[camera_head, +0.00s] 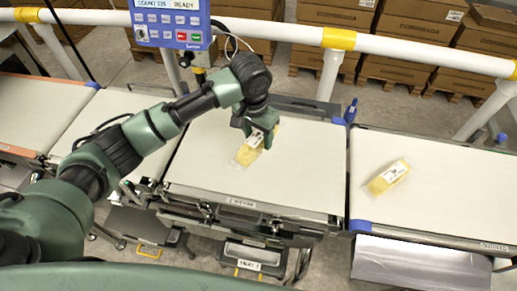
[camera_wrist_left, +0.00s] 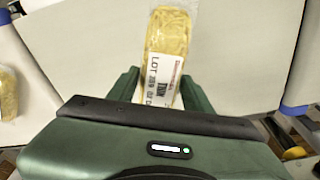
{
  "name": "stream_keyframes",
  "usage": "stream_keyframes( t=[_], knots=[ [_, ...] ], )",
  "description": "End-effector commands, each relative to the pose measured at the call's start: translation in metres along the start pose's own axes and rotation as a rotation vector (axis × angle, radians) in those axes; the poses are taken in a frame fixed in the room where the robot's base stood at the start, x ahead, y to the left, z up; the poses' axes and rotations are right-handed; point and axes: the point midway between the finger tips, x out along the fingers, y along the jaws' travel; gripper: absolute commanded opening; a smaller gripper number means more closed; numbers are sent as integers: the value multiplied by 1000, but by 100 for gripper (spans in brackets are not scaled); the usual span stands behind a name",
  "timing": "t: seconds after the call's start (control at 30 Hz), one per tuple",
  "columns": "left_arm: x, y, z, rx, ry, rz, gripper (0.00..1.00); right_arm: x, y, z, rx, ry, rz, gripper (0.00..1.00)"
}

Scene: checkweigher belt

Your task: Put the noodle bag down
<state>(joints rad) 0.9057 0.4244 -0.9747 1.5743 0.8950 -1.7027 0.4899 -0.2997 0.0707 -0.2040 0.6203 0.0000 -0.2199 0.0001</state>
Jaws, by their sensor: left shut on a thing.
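A clear noodle bag (camera_head: 246,153) with yellow noodles and a white label is at the middle weighing belt (camera_head: 205,165). My left gripper (camera_head: 262,140) is shut on its labelled end, from above. In the left wrist view the noodle bag (camera_wrist_left: 168,45) extends away from between the two green fingers (camera_wrist_left: 158,92). The bag is at or just above the belt; I cannot tell whether it touches. A second noodle bag (camera_head: 388,177) lies on the right belt (camera_head: 440,200). My right gripper is not in view.
A blue control panel (camera_head: 172,22) stands behind the middle belt. A white guard rail (camera_head: 290,32) with yellow joints runs along the back, with stacked cartons (camera_head: 415,25) beyond. The left belt (camera_head: 95,118) is clear. A small blue-capped part (camera_head: 351,110) stands at the belt gap.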

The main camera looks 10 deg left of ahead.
Motion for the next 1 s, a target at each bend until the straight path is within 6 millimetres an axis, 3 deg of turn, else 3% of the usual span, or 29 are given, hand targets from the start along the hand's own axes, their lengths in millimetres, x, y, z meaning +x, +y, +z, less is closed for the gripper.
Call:
stream_keyframes(
  t=[0.1, 0.53, 0.9, 0.93, 1.0],
  knots=[
    [20, 0, 3, -2, 0, -1, 0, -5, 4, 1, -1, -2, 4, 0],
    [70, 0, 8, -2, 0, -1, 0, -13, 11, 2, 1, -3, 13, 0],
    [77, 0, 8, -1, 3, -1, 0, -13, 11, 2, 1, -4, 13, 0],
    [78, 0, 9, -1, 1, -1, 53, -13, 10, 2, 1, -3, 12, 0],
    [78, 0, 9, -1, 1, -1, 72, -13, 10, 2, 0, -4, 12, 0]
  ],
)
